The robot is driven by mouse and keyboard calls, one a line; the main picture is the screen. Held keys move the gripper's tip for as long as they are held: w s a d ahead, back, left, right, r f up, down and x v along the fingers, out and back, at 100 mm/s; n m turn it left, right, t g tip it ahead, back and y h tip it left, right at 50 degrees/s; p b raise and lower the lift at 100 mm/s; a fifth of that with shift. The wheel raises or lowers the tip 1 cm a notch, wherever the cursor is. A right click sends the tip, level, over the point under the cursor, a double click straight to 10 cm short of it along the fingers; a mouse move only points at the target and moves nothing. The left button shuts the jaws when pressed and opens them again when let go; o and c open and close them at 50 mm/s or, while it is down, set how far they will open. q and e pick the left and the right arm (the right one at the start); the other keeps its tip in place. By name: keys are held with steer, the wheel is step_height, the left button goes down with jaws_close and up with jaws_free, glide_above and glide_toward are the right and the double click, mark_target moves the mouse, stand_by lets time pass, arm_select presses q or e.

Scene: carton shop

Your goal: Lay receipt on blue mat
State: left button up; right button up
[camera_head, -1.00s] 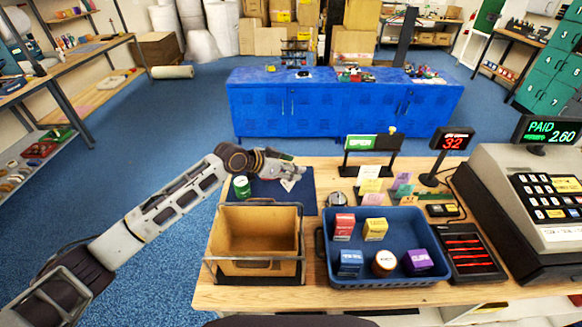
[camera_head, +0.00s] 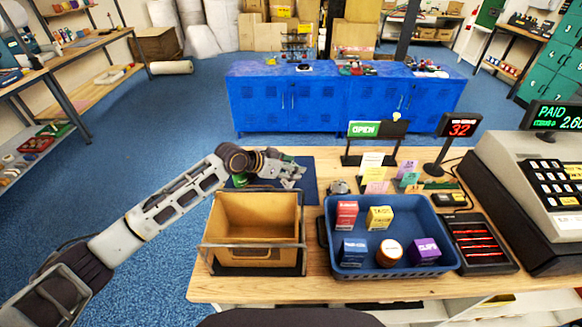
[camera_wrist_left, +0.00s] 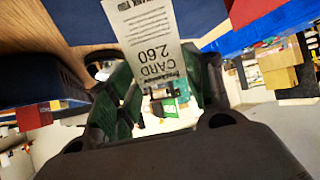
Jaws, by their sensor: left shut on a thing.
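The blue mat (camera_head: 308,180) lies on the wooden counter behind the brown bin. My left gripper (camera_head: 292,174) reaches over the mat from the left. In the left wrist view its fingers (camera_wrist_left: 160,88) are shut on a white printed receipt (camera_wrist_left: 148,45) reading "CARD 2.60". The receipt sticks out past the fingertips, and its far end runs out of that view. In the head view the receipt is too small and covered to make out clearly. I cannot tell whether it touches the mat. My right gripper is not in view.
The brown bin (camera_head: 256,260) stands in front of the mat. To its right is a blue tray (camera_head: 440,208) with several small boxes. A green can (camera_head: 240,180) is partly hidden behind my arm. A mouse (camera_head: 339,187), card stand and OPEN sign (camera_head: 364,129) stand right of the mat.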

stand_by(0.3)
arm_select(q)
steer(key=o, duration=0.8)
steer(key=shift+a, duration=0.1)
steer(key=v, duration=1.2)
stand_by(1.1)
